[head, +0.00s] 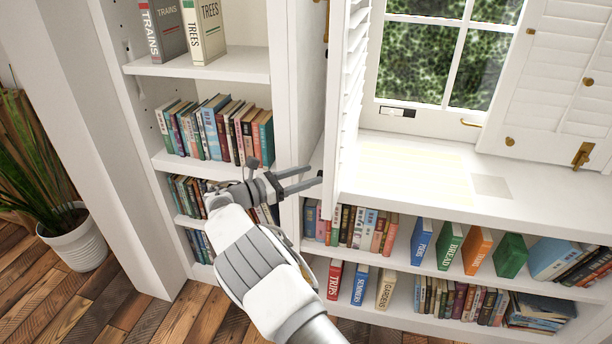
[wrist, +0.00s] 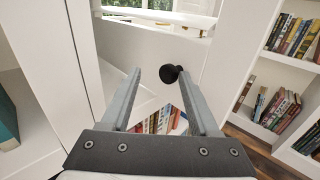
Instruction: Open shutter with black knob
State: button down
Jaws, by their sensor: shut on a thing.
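The white louvred left shutter (head: 348,95) stands out from the window, seen nearly edge-on in the head view. Its small black knob (head: 320,174) is low on the panel, at my fingertips. The wrist view shows the knob (wrist: 170,73) against the white panel (wrist: 150,58), close by the right fingertip. My gripper (head: 312,180) reaches in from the lower left and is shut on the black knob. Its two grey fingers also show in the wrist view (wrist: 159,73), with a gap visible between them. Exact contact of the left finger is unclear.
A right-hand shutter (head: 560,90) with brass fittings stands beside the window (head: 437,60). The white sill (head: 400,170) is mostly bare. Bookshelves (head: 215,68) stand close at left, with more books below the sill. A potted plant (head: 75,240) is at far left.

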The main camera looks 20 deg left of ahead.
jog(key=shift+w+d+r, duration=0.25)
jog(key=shift+w+r, duration=0.35)
jog(key=shift+w, duration=0.3)
jog(key=c, duration=0.6)
grip_release()
jog(key=f+v, duration=0.1)
jog(key=v, duration=1.7)
jog(key=shift+s+d, duration=0.15)
jog(key=shift+d, duration=0.1)
